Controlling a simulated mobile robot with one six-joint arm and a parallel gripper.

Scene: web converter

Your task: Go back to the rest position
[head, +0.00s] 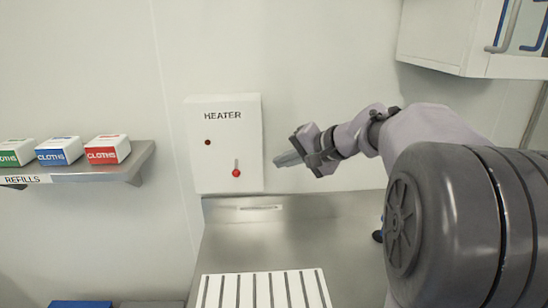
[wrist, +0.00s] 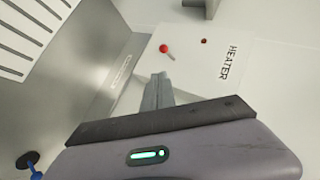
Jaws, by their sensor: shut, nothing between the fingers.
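My gripper (head: 280,161) is shut and empty. In the head view it points left, in front of the wall just right of the white heater box (head: 222,145), apart from it. The box has a red-knobbed lever (head: 236,173) with its knob at the lower end of the slot, and a dark red lamp (head: 208,142). In the wrist view the closed fingers (wrist: 158,92) reach toward the box (wrist: 200,60), with the red knob (wrist: 164,48) beyond their tips.
A shelf (head: 135,163) marked REFILLS holds boxes of cloths at the left. A steel counter (head: 225,240) with a white slatted panel (head: 262,290) lies below the heater. A white cabinet (head: 435,45) with blue and grey handles hangs at the upper right.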

